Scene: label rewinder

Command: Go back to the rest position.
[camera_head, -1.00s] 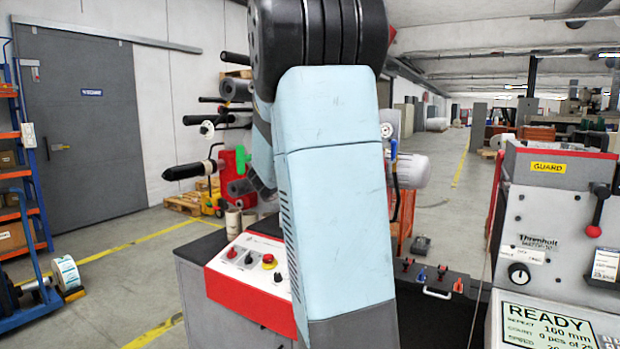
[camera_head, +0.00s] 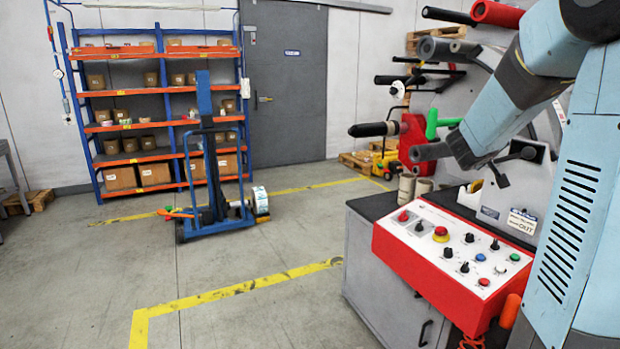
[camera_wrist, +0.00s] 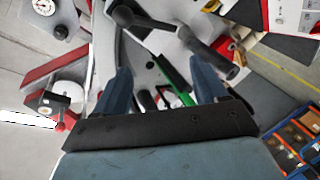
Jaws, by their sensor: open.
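My gripper (camera_wrist: 161,78) shows in the wrist view as two blue fingers spread wide apart. No held object shows between them. Beyond the fingers are parts of the label rewinder, including a green bar (camera_wrist: 184,97) and a dark lever with a round knob (camera_wrist: 124,17). In the head view my light-blue arm fills the right side and reaches down and left in front of the rewinder (camera_head: 537,171). My fingertips cannot be made out clearly there.
A red-fronted control panel (camera_head: 452,250) stands below my arm. Dark rollers (camera_head: 374,130) and a green-tipped one (camera_head: 431,123) stick out left of the rewinder. A blue trolley (camera_head: 213,215) stands before an orange and blue shelf (camera_head: 110,49). The floor at front left is clear.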

